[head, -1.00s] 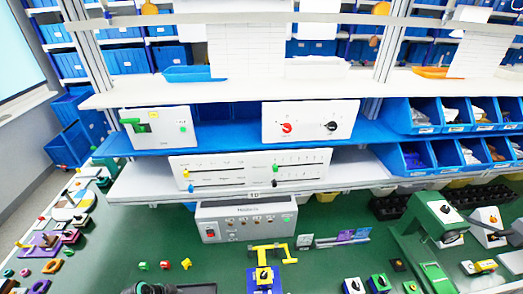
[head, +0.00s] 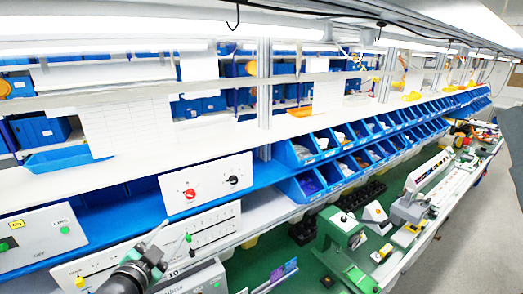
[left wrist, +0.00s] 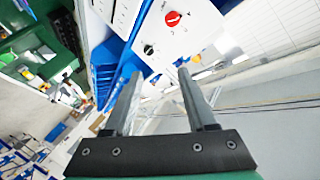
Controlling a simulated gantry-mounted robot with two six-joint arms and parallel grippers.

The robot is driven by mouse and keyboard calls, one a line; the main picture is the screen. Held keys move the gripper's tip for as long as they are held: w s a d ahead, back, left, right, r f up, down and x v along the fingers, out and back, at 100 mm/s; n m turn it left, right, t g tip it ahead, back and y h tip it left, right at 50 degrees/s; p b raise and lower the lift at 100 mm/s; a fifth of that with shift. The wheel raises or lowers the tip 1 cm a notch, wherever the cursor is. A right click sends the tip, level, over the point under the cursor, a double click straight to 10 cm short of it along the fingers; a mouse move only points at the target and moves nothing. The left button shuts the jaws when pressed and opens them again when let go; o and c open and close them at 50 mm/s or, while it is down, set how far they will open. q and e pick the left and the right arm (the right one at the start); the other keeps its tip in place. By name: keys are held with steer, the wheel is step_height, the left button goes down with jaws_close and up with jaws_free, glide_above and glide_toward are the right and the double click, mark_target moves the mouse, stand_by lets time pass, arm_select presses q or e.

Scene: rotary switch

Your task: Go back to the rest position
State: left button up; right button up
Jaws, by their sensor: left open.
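My left gripper (head: 160,237) shows at the lower left of the head view, in front of the shelf panels. In the left wrist view its two grey fingers (left wrist: 159,74) are spread apart with nothing between them. A white panel (head: 210,172) with a red rotary knob (head: 190,193) and a black rotary knob (head: 233,180) stands on the blue shelf beyond the gripper. The red knob (left wrist: 173,18) and black knob (left wrist: 149,49) also show past the fingers in the left wrist view, apart from them. My right gripper is not in view.
A lower white panel (head: 160,252) with sliders and a grey control box (head: 207,279) are close to the left gripper. Blue bins (head: 305,187) line the shelf rightward. A green-and-white machine (head: 340,228) stands on the green bench at right.

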arm_select(q)
steer(key=s+d+r+t+h+p, duration=0.1)
steer(key=s+d+r+t, duration=0.25)
steer(key=r, duration=0.75)
steer(key=s+d+r+t+h, duration=0.1)
steer(key=s+d+r+t, duration=0.2)
steer(key=r, duration=0.8)
steer(key=s+r+n+t, duration=0.5)
steer(key=s+r+n, duration=0.3)
steer(key=s+r, duration=0.6)
steer(key=shift+s+d+r+y, duration=0.25)
steer(key=shift+s+r+y, duration=0.15)
steer(key=shift+s, duration=1.25)
